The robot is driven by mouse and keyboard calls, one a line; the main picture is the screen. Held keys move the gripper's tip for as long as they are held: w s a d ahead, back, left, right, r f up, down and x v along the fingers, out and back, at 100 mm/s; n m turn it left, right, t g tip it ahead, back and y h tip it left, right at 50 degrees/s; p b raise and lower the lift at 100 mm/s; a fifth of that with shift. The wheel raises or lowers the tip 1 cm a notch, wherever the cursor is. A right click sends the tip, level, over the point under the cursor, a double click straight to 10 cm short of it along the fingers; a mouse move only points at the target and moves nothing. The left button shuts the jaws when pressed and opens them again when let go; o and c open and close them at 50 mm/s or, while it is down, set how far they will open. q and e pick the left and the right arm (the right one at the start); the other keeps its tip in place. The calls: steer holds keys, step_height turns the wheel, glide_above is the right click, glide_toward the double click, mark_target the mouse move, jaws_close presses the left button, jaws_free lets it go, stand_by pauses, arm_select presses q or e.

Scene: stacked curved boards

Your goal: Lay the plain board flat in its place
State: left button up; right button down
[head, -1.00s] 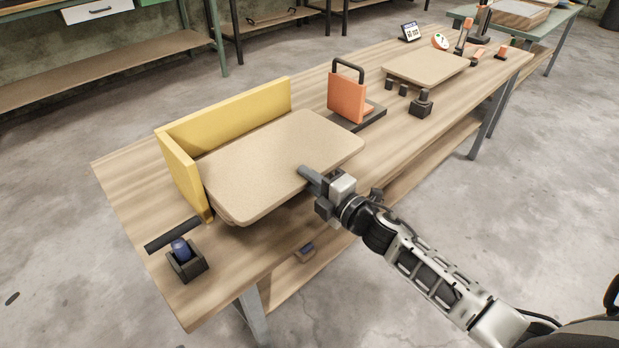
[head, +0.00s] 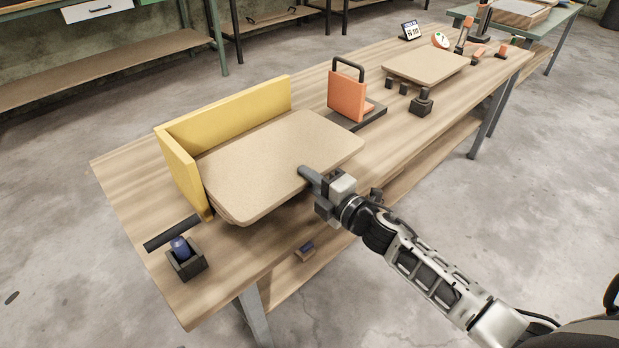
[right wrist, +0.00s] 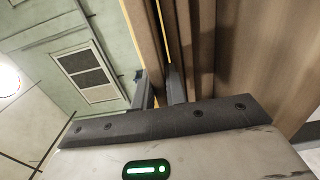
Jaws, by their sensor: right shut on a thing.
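The plain tan board (head: 275,160) with rounded corners lies roughly level over a stack of boards (head: 224,214), inside the corner of a yellow L-shaped fence (head: 225,118). My right gripper (head: 308,174) is shut on its near right edge. In the right wrist view the two fingers (right wrist: 162,92) are around the held board (right wrist: 143,35). A narrow gap with a yellow strip shows between it and the neighbouring boards (right wrist: 200,45), so it looks slightly apart from them there. The stack is mostly hidden under the board. My left gripper is not in view.
An orange block with a black handle (head: 347,97) stands behind the board's right end. Another tan board (head: 425,66) lies farther right, near small dark blocks (head: 421,103). A black holder with a blue piece (head: 185,260) and a dark bar (head: 172,233) are at the near left.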

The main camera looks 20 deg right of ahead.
steer(key=shift+f+b, duration=0.25)
steer(key=shift+b, duration=0.1)
steer(key=c, duration=1.5)
jaws_free()
steer(key=shift+f, duration=0.25)
steer(key=v, duration=0.6)
steer(key=shift+p, duration=0.4)
steer(key=o, duration=0.6)
steer(key=shift+c, duration=0.2)
